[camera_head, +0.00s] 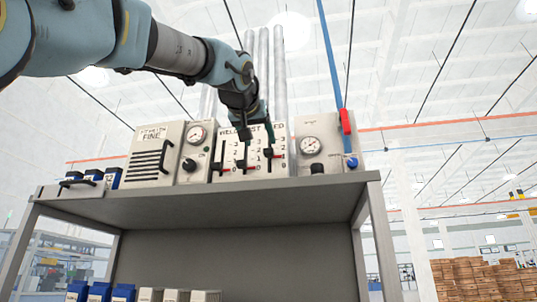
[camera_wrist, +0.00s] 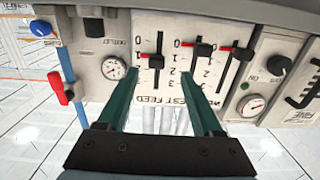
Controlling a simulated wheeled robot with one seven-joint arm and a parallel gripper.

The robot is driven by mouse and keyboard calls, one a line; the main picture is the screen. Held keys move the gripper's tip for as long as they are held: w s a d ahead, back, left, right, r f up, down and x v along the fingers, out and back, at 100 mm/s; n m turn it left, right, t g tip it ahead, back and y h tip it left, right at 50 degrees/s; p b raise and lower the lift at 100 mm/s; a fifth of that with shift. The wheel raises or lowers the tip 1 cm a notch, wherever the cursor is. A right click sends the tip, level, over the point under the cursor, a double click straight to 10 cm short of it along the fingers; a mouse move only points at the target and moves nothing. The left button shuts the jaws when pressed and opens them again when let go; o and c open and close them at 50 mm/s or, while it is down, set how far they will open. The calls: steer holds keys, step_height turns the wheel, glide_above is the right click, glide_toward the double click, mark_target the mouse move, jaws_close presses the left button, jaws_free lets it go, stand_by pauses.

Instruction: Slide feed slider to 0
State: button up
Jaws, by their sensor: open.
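The control panel (camera_head: 230,139) on the shelf has several vertical sliders with printed scales. In the wrist view it appears upside down, with FEED printed below the leftmost slider. The black feed slider knob (camera_wrist: 156,62) sits near the 1 mark; in the head view it is the rightmost knob (camera_head: 268,153). My gripper (camera_wrist: 156,78) is open and empty. Its two teal fingers point at the panel, one either side of the feed slider's column. In the head view my gripper (camera_head: 246,133) hangs in front of the panel's upper part and hides some lettering. Contact cannot be told.
The middle slider knob (camera_wrist: 203,49) is close beside the right finger in the wrist view. A gauge box (camera_head: 310,147) with a red-handled valve (camera_head: 346,121) stands to the right. Another gauge box (camera_head: 195,150) and a FINE box (camera_head: 152,155) stand left. The grey shelf (camera_head: 215,197) has a front edge below.

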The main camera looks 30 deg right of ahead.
mark_target(267, 151)
steer(key=p+x, duration=0.1)
steer(key=x, duration=0.2)
steer(key=p+x, duration=0.2)
steer(key=x, duration=0.1)
steer(key=r+p+x, duration=0.1)
steer(key=x, duration=0.3)
steer(key=shift+d+r+p, duration=0.1)
steer(key=shift+d+p, duration=0.15)
steer(key=shift+p, duration=0.05)
jaws_close()
stand_by(1.1)
